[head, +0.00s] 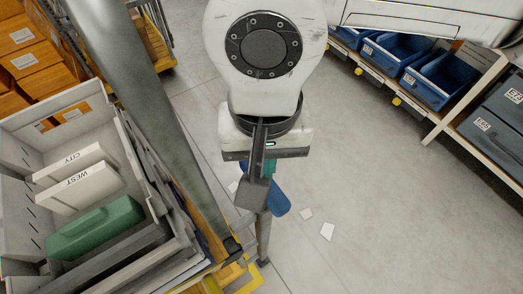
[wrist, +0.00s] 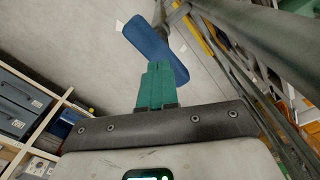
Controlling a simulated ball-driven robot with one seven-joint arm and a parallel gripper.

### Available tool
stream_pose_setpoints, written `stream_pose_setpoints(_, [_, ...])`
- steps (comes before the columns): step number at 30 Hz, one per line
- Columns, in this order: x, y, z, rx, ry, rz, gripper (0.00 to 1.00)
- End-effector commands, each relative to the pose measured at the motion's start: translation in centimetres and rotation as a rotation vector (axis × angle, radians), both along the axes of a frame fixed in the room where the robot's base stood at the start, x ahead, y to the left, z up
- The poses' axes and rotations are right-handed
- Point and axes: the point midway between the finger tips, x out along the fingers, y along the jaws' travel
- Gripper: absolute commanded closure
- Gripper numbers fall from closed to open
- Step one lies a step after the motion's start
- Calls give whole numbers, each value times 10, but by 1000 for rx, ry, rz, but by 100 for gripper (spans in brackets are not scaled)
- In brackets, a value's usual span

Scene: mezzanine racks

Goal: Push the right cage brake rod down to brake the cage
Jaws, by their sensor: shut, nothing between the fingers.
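The likely brake rod shows in the head view as a blue pad (head: 280,203) on a grey upright (head: 264,236) reaching toward the floor. In the wrist view the blue pad (wrist: 145,42) lies slanted just beyond my fingertips, with a dark rod (wrist: 158,12) behind it. My gripper (wrist: 158,68) has green fingers, shut together and empty. In the head view my gripper (head: 270,167) is mostly hidden behind dark parts of my arm, directly above the pad. The fingertips overlap the pad's lower edge in the wrist view; I cannot tell whether they touch.
A cage with a grey post (head: 180,125) stands at left, beside a grey bin (head: 20,225) holding a green case (head: 95,228) and cream boxes. A rack with blue bins (head: 440,80) stands at upper right. Paper scraps (head: 327,231) lie on otherwise clear floor at right.

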Motion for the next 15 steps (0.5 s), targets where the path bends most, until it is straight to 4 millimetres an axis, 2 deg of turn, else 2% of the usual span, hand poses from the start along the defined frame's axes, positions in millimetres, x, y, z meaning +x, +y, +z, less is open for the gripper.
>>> stream_pose_setpoints(15, [0, 0, 49, 0, -1, 0, 100])
